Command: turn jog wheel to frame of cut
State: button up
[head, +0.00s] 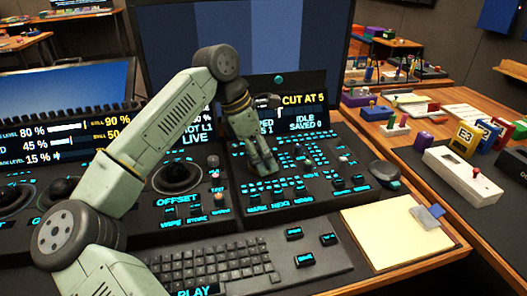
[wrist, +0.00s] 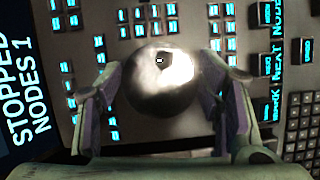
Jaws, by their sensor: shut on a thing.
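The jog wheel (wrist: 158,88) is a shiny round metal knob on the dark control panel, seen in the middle of the wrist view. My gripper (head: 266,168) reaches down onto the panel in the head view, and its fingers stand on both sides of the knob in the wrist view. It is shut on the knob. In the head view the knob is hidden by my gripper. A yellow sign (head: 303,99) reads "CUT AT 5". A screen (wrist: 22,92) in the wrist view reads "STOPPED NODES 1". Another screen (head: 308,119) reads "IDLE SAVED 0".
Lit blue keys surround the knob. A keyboard (head: 213,265) lies in front of the panel. A black puck-like device (head: 383,173), a notepad (head: 388,236) and a white box (head: 461,177) are to the right. A large monitor (head: 300,45) stands behind.

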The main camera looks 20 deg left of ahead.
jog(key=shift+m+g, duration=0.3)
jog(key=shift+m, duration=0.8)
jog(key=o, duration=1.2)
jog(key=v, duration=1.2)
jog(key=shift+w+a, duration=0.1)
jog(key=shift+a, duration=0.05)
